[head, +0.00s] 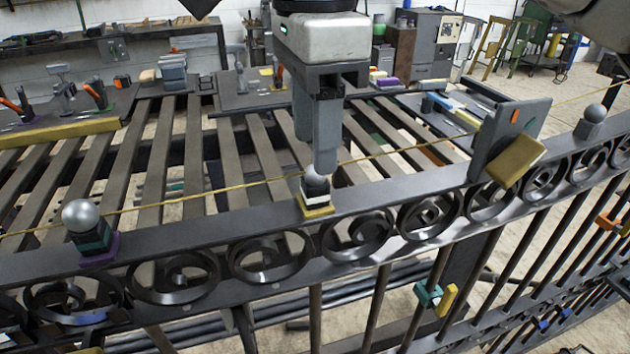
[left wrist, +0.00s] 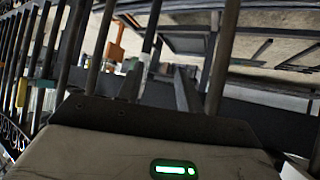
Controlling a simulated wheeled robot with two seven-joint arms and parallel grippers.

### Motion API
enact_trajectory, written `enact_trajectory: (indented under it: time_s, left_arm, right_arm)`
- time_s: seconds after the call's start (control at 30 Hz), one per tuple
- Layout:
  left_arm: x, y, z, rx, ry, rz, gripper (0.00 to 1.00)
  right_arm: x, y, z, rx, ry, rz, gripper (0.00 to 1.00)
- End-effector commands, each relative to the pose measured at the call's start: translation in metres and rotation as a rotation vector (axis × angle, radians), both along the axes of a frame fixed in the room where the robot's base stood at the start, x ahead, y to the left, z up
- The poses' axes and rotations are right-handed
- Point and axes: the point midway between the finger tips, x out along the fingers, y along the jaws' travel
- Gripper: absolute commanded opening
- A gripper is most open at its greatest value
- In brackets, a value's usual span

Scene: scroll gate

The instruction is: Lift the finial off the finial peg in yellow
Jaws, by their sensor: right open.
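The finial with the yellow base (head: 316,182) is a grey ball on a dark and white stem. It stands upright on the gate's top rail, in the middle of the head view. The yellow collar (head: 318,211) at its foot marks the peg, which is otherwise hidden. My right gripper (head: 322,165) points down right over the ball, its fingers open around or just at it; the fingers overlap in this view, so contact cannot be told. My left gripper (left wrist: 158,88) shows only in the left wrist view, its fingers apart and empty, facing gate bars.
Another finial (head: 82,215) with green and purple bands stands at left, and a grey one (head: 590,122) at right. A thin yellow cord runs along the rail. A grey plate with a yellow block (head: 515,160) rises from the rail. A slatted bench (head: 190,140) lies behind.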

Motion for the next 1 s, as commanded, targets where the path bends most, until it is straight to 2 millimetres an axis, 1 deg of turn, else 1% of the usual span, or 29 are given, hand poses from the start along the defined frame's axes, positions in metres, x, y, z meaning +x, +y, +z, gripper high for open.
enact_trajectory:
  time_s: [0.1,0.2,0.3,0.4,0.57,0.6,0.67,0.7,0.73,1.0]
  left_arm:
    - [0.001,0.000,0.005,0.001,-0.003,0.000,0.36]
    - [0.003,0.000,0.006,0.002,-0.009,0.000,0.36]
    - [0.004,0.001,0.006,0.003,-0.011,0.000,0.36]
    - [0.004,0.001,0.006,0.004,-0.011,0.001,0.36]
    - [0.004,0.001,0.005,0.005,-0.009,0.001,0.36]
    - [0.004,0.001,0.004,0.005,-0.009,0.001,0.36]
    - [0.004,0.001,0.004,0.004,-0.008,0.002,0.36]
    - [0.004,0.001,0.004,0.004,-0.007,0.002,0.36]
    - [0.004,0.001,0.004,0.004,-0.007,0.002,0.36]
    - [0.004,0.001,0.004,0.002,-0.005,0.006,0.36]
  right_arm:
    - [-0.001,-0.001,-0.018,-0.002,0.003,0.001,0.48]
    - [-0.002,-0.001,-0.033,-0.001,0.004,0.000,0.48]
    - [-0.001,-0.001,-0.042,-0.001,0.002,0.000,0.48]
    - [-0.001,-0.001,-0.045,0.000,0.001,0.000,0.48]
    - [-0.001,-0.001,-0.045,0.001,0.001,0.000,0.48]
    - [-0.001,-0.001,-0.045,0.001,0.001,0.000,0.37]
    - [-0.001,-0.001,-0.045,0.001,0.001,0.000,0.20]
    - [-0.001,-0.001,-0.045,0.001,0.001,0.000,0.09]
    - [-0.001,-0.001,-0.045,0.001,0.001,0.000,0.01]
    - [-0.001,-0.001,-0.044,0.001,0.000,0.000,0.00]
